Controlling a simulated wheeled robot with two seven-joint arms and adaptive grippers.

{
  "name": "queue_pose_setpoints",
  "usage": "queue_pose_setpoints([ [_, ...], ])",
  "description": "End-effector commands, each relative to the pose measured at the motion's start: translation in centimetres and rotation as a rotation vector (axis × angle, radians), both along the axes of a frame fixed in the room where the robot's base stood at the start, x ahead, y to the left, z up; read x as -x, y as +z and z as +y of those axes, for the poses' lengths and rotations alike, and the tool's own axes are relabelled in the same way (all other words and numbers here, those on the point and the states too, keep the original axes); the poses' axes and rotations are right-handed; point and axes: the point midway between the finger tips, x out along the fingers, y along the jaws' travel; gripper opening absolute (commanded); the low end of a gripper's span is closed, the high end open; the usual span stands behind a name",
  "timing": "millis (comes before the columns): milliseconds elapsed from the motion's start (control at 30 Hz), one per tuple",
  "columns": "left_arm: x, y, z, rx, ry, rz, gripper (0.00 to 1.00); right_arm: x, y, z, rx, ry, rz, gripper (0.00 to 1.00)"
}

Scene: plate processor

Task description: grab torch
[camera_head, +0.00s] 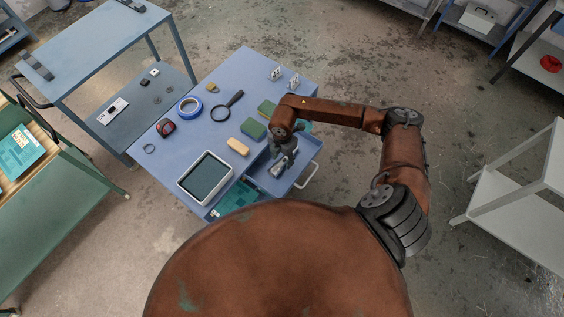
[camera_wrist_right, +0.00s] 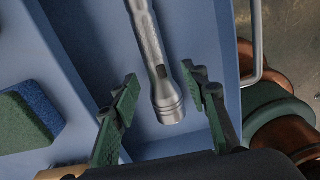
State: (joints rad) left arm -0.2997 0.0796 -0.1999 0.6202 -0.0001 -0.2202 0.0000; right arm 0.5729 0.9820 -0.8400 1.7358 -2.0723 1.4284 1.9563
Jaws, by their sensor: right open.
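A silver metal torch (camera_wrist_right: 163,80) lies in an open blue drawer (camera_wrist_right: 198,28). Its ribbed, wider end points toward my right gripper (camera_wrist_right: 160,92). The gripper's two dark green fingers are open, one on each side of that wide end, with clear gaps; I cannot tell whether they are level with the torch or above it. In the head view, my right gripper (camera_head: 283,158) reaches down over the drawer, and part of the torch (camera_head: 277,169) shows beneath it. My left gripper is not in view.
The drawer has a metal handle (camera_head: 308,175) at its front. On the blue table are a tablet (camera_head: 205,178), a magnifying glass (camera_head: 228,104), blue tape (camera_head: 189,107), a tan block (camera_head: 238,147) and green sponges (camera_head: 253,129) close to the gripper.

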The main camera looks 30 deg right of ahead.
Motion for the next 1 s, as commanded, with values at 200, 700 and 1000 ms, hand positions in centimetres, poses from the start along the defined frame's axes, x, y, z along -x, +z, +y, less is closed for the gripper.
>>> queue_pose_setpoints([
  [200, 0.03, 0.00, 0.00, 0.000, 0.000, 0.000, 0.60, -0.03, -1.10, -0.01, 0.000, 0.000, -0.001, 0.41],
  [700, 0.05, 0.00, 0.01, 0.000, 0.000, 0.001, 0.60, -0.01, -1.07, -0.02, 0.000, 0.000, -0.001, 0.13],
  [1000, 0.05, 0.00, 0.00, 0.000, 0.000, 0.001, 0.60, 0.00, -1.06, -0.01, -0.001, 0.000, -0.001, 0.00],
])
